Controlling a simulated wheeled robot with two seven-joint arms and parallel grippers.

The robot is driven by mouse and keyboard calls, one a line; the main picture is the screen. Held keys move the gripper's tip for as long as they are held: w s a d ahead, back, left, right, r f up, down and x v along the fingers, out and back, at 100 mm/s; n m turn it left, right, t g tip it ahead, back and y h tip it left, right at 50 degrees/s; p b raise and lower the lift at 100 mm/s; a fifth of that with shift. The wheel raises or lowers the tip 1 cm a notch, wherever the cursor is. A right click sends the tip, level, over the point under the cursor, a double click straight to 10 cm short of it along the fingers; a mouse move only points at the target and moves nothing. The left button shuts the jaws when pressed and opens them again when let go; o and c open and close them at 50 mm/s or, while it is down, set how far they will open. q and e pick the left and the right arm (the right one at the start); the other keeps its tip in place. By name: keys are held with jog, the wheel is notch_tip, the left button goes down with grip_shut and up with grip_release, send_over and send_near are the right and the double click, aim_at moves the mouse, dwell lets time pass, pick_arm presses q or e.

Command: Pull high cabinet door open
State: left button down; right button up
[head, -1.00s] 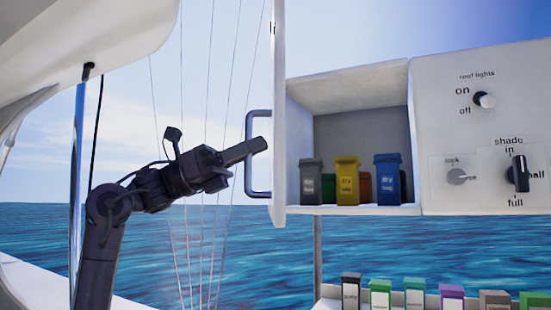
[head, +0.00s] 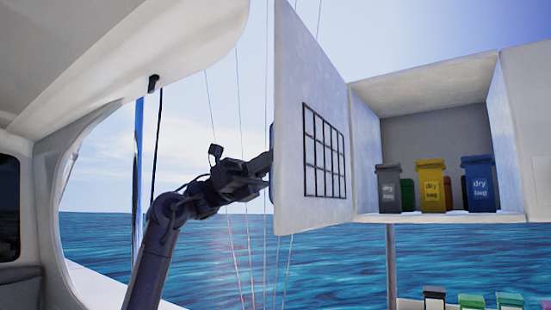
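The high cabinet door (head: 292,130) stands wide open at the left of the cabinet (head: 372,92). Its inner face with a dark grid panel shows toward me. A sliver of the door handle (head: 272,150) shows past the door's left edge, on the outer face. My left gripper (head: 263,166) is at the handle, with its fingertips partly hidden by the door. Whether its fingers are closed around the bar or only beside it does not show. My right gripper is not in view.
The cabinet holds a grey bin (head: 389,188), a yellow dry bag bin (head: 431,188), a blue dry bag bin (head: 478,184) and others behind. Small coloured boxes (head: 470,301) stand below. A white hull frame (head: 110,60) is at left. Thin rigging lines pass behind my arm.

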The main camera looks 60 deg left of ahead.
pick_arm(q)
jog(key=c, duration=1.6)
grip_release()
jog(key=shift+r, duration=0.1)
jog(key=shift+o, duration=0.7)
jog(key=shift+d, duration=0.15)
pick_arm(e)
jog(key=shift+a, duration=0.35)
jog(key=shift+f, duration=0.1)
pick_arm(q)
jog(key=shift+s+a+f+b, duration=0.1)
jog(key=shift+a+f+b, duration=0.2)
jog(key=shift+a, duration=0.1)
jog(key=b+v, duration=0.2)
jog(key=v, duration=0.5)
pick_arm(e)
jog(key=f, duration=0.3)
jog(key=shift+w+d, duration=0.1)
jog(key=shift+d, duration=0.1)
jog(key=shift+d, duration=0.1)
pick_arm(q)
jog(key=shift+r, duration=0.1)
